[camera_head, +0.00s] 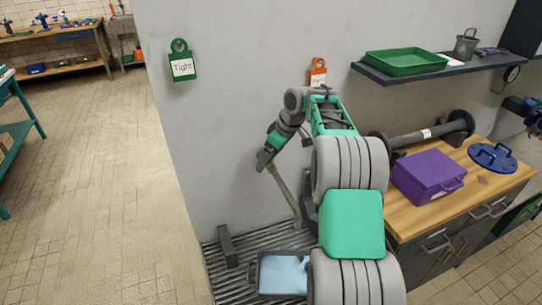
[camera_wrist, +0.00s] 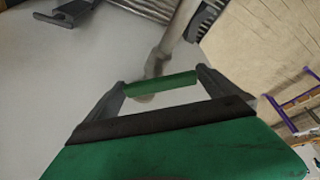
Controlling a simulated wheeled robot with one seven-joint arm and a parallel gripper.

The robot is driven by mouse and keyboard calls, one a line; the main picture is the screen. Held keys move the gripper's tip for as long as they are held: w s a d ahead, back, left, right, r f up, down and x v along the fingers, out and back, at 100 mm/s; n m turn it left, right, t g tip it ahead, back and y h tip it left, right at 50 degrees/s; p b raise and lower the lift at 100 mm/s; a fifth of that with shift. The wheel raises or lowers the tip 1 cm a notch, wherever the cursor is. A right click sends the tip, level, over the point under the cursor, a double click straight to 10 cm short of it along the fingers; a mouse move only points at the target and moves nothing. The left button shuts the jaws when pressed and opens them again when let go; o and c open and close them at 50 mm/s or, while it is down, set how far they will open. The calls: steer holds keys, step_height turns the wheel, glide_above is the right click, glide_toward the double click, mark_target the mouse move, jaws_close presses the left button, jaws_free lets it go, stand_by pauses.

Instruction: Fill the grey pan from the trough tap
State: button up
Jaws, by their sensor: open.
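The grey pan (camera_head: 258,275) sits on the slatted trough floor at the bottom of the head view. A light blue, water-like surface with pale patches shows inside it; my arm hides its right side. A grey-beige tap pipe (camera_head: 284,195) slants above the trough by the wall; it also shows in the wrist view (camera_wrist: 178,35). My gripper (camera_head: 264,162) is at the pipe's upper end. In the wrist view my gripper (camera_wrist: 162,80) is open, its fingers wide apart. A green bar (camera_wrist: 160,84) shows between the fingertips; I cannot tell whether they touch it.
The trough grating (camera_head: 225,285) holds a dark upright block (camera_head: 227,245) left of the pan. A workbench (camera_head: 402,220) at right bears a purple case (camera_head: 425,177) and a blue disc (camera_head: 492,157). A shelf (camera_head: 390,78) holds a green tray (camera_head: 405,62). The left floor is clear.

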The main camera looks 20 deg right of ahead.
steer(key=c, duration=1.1)
steer(key=shift+f+m+b, duration=0.1)
steer(key=shift+m+b, duration=0.3)
steer(key=shift+b, duration=0.1)
steer(key=m+h+b, duration=0.1)
steer(key=m+b, duration=0.1)
steer(key=shift+m+t, duration=0.4)
steer(key=shift+m+h+b, duration=0.8)
steer(key=shift+m+b, duration=0.45)
steer(key=shift+m, duration=0.75)
steer(key=o, duration=1.1)
